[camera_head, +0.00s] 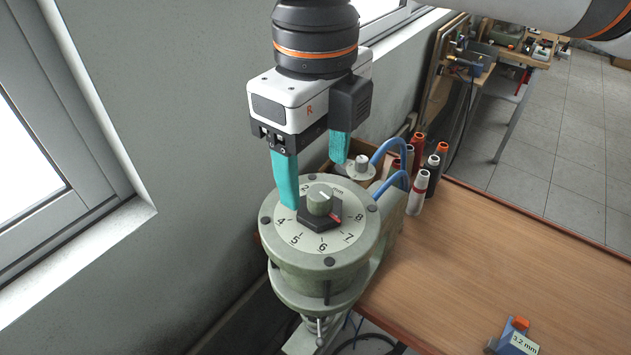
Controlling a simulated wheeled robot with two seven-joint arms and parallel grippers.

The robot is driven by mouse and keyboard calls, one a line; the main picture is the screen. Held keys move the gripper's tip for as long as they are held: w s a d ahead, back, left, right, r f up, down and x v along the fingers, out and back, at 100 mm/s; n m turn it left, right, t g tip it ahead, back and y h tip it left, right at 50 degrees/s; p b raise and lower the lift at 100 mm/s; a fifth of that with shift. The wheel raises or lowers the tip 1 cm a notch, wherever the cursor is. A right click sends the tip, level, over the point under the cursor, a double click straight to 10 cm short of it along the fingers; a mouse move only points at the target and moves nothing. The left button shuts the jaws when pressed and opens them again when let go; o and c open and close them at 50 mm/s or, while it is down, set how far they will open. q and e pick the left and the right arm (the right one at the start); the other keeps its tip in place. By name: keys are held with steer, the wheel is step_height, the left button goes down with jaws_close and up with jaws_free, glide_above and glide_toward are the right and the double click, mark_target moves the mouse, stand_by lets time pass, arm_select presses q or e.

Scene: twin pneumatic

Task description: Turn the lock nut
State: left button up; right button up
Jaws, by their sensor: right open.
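A round pale-green dial unit (277,227) with a numbered face stands at the table's left edge. At its centre is a dark hexagonal nut (318,221), which looks like the lock nut, with a green knob (320,200) on top and a small red mark at its right side. My right gripper (314,183), marked R, points down above the dial. Its two teal fingers are wide apart, with nothing between them. The left fingertip appears close to the dial face left of the nut; the right one appears behind the knob. I cannot tell whether either touches. My left gripper is not in view.
A smaller knob (361,168) with blue hoses (388,150) sits behind the dial. A blue-grey block labelled 3.2 mm (515,338) lies on the wooden table (480,260), otherwise mostly clear. A wall and window are at left.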

mark_target(317, 190)
steer(key=f, duration=0.2)
steer(key=w+f+p, duration=0.1)
steer(key=f, duration=0.1)
steer(key=shift+w+d+f, duration=0.1)
steer(key=shift+d+f, duration=0.05)
steer(key=shift+f, duration=0.35)
steer(key=shift+s+f, duration=0.2)
steer(key=shift+f, duration=0.1)
steer(key=c, duration=0.8)
steer(key=shift+c, duration=1)
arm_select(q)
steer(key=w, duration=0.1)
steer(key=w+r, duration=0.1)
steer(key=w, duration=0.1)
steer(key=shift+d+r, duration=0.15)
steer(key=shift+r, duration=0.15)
